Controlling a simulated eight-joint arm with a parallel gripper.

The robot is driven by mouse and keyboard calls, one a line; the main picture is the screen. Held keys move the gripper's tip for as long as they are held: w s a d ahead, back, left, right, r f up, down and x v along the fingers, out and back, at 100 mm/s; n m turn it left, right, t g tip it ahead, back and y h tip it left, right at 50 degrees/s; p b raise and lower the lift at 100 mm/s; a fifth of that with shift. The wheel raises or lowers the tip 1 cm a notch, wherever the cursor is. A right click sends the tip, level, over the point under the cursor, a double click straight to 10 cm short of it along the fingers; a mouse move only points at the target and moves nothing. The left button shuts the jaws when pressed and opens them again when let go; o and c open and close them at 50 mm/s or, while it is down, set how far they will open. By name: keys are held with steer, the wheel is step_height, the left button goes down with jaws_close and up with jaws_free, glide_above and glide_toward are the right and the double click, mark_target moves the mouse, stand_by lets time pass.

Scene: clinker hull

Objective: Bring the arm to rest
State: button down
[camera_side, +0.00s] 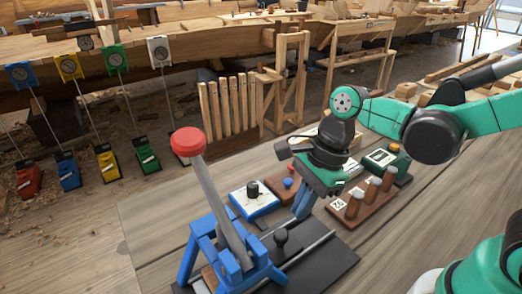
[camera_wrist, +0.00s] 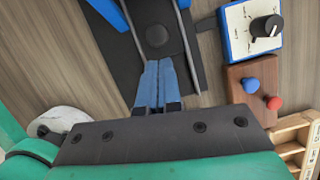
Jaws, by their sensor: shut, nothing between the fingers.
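My gripper (camera_side: 301,210) hangs pointing down over the workbench, its blue fingers closed together with nothing between them. In the wrist view the closed fingers (camera_wrist: 158,64) lie over a dark base plate, just short of a round black knob in the picture. In the side view the gripper is right of and behind a lever with a red ball top (camera_side: 188,142) in a blue frame (camera_side: 225,255). The black knob (camera_side: 281,238) stands on the plate between frame and gripper. No contact shows, though the exact gap cannot be told.
A brown block with wooden pegs (camera_side: 357,207) and a green box (camera_side: 385,160) stand to the right. The bench (camera_side: 155,218) is bare at left.

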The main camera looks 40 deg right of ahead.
steer(key=v, duration=0.6)
steer(key=w+d+n+t+h, duration=0.1)
steer(key=d+n+t+h, duration=0.2)
steer(key=n, duration=1.6)
steer(key=d+t, duration=0.3)
steer(key=d, duration=0.1)
steer(key=shift+w+f+n+t+h, duration=0.3)
steer(key=shift+f+n, duration=0.1)
